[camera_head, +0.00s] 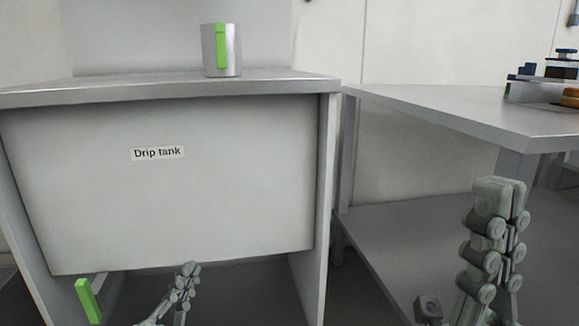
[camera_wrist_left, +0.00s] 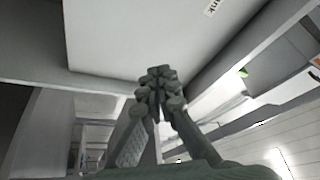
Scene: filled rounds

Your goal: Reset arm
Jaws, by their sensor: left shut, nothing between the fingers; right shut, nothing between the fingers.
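My left gripper (camera_head: 188,270) is at the bottom of the head view, low in front of the drip tank (camera_head: 230,190). It is shut and empty. In the left wrist view the same gripper (camera_wrist_left: 158,72) has its fingertips together, with the tank's pale panel (camera_wrist_left: 140,35) beyond them. My right gripper (camera_head: 500,184) stands upright at the lower right of the head view, in front of the right-hand table. Its fingers are together with nothing held.
A grey mug (camera_head: 233,55) with a green handle stands on top of the tank unit. A green handle (camera_head: 88,300) sits low at the tank's left. At right is a metal table (camera_head: 450,110) with a lower shelf (camera_head: 410,240); stacked items and a bun (camera_head: 571,92) lie at its far right.

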